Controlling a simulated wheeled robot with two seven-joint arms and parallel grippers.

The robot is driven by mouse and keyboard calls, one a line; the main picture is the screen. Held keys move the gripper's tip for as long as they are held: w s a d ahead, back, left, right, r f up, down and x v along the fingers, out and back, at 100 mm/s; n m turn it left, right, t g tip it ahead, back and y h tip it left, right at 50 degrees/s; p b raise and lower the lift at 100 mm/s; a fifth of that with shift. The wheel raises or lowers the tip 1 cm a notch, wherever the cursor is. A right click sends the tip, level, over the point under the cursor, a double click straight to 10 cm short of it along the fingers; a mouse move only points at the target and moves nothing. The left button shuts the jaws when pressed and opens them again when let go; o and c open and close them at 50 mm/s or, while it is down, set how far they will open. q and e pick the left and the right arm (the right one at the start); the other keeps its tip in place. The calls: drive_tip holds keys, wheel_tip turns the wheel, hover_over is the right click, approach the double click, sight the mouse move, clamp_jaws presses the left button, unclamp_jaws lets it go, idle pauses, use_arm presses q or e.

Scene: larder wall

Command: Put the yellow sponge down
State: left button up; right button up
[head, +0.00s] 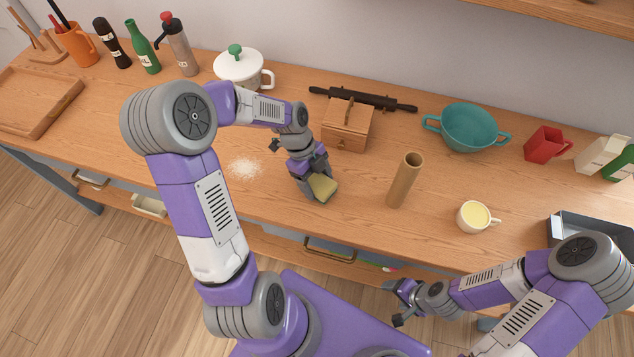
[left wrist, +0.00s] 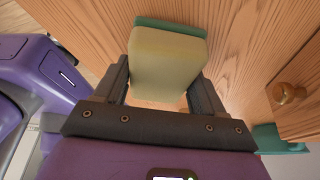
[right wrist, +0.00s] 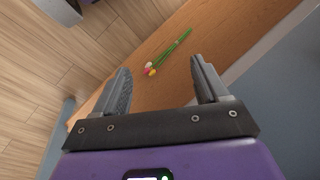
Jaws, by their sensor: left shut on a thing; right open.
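The yellow sponge (head: 322,188) has a green layer on one face. My left gripper (head: 307,190) is shut on it, over the worktop near its front edge, left of the cardboard tube. In the left wrist view the sponge (left wrist: 168,62) sits between the two fingers, with wood beyond it. I cannot tell whether the sponge touches the worktop. My right gripper (head: 398,302) is open and empty in front of the worktop. In the right wrist view its fingers (right wrist: 165,90) are spread apart.
A pile of white grains (head: 245,168) lies left of the sponge. A wooden box (head: 348,128) stands behind it. A cardboard tube (head: 404,180) and a cup (head: 476,217) stand to the right. Flowers (right wrist: 168,55) lie beyond my right gripper. Bare wood surrounds the sponge.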

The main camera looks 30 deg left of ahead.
use_arm(q)
drive_tip(key=shift+f, duration=0.45)
drive_tip(key=shift+r, duration=0.1)
drive_tip(key=o, duration=0.6)
drive_tip(key=shift+f, duration=0.2)
drive_tip(key=shift+c, duration=0.2)
drive_tip(key=o, duration=0.4)
drive_tip(key=shift+o, duration=0.2)
drive_tip(key=shift+r, duration=0.1)
